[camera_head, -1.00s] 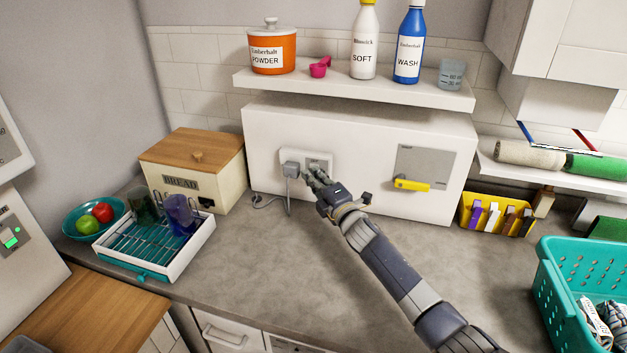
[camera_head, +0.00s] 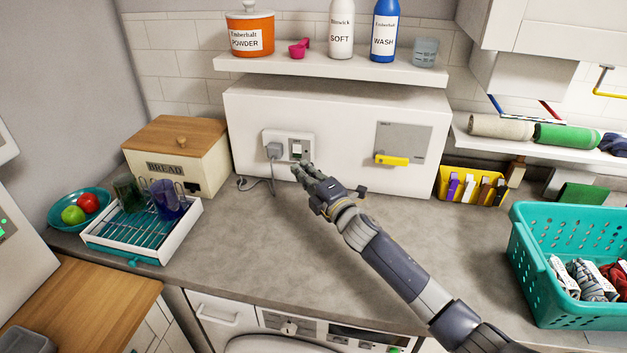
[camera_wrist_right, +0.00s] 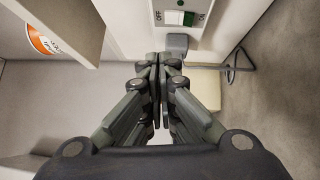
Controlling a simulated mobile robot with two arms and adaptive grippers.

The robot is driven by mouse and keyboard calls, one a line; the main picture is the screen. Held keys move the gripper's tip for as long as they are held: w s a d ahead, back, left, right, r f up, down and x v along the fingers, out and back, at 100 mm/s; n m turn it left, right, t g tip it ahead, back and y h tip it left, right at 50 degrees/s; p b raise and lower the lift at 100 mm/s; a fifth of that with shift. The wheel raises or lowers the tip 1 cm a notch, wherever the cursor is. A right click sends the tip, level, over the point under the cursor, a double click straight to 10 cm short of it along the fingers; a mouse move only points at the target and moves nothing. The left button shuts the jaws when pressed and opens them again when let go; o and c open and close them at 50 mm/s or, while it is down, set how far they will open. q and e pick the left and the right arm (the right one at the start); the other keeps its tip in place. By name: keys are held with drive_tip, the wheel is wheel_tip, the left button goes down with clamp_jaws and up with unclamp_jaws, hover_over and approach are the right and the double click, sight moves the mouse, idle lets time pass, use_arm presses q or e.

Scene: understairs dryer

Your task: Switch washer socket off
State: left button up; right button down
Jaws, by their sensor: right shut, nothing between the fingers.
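The washer socket (camera_head: 283,137) is a white plate on the front of the white boxed-in panel. A grey plug (camera_head: 274,151) with a cable sits in its left side. The rocker switch (camera_head: 297,150) is on its right. In the right wrist view the switch (camera_wrist_right: 180,18) lies between the OFF and ON labels, with green showing on the ON side. My right gripper (camera_head: 299,171) is shut and empty, just below and in front of the switch. In the wrist view its fingertips (camera_wrist_right: 158,60) are apart from the switch. My left gripper is out of view.
A shelf (camera_head: 330,70) with bottles and a powder tub overhangs the socket. A grey plate with a yellow handle (camera_head: 391,160) is to its right. A bread bin (camera_head: 180,155) and drying rack (camera_head: 145,245) stand left. A teal basket (camera_head: 570,250) is right; the middle worktop is clear.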

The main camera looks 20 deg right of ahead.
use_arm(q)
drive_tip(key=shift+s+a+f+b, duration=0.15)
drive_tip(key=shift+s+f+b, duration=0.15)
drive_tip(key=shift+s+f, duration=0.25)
use_arm(e)
drive_tip(key=v, duration=0.3)
drive_tip(key=r+v, duration=0.1)
drive_tip(key=shift+s+f, duration=0.1)
drive_tip(key=shift+s, duration=0.3)
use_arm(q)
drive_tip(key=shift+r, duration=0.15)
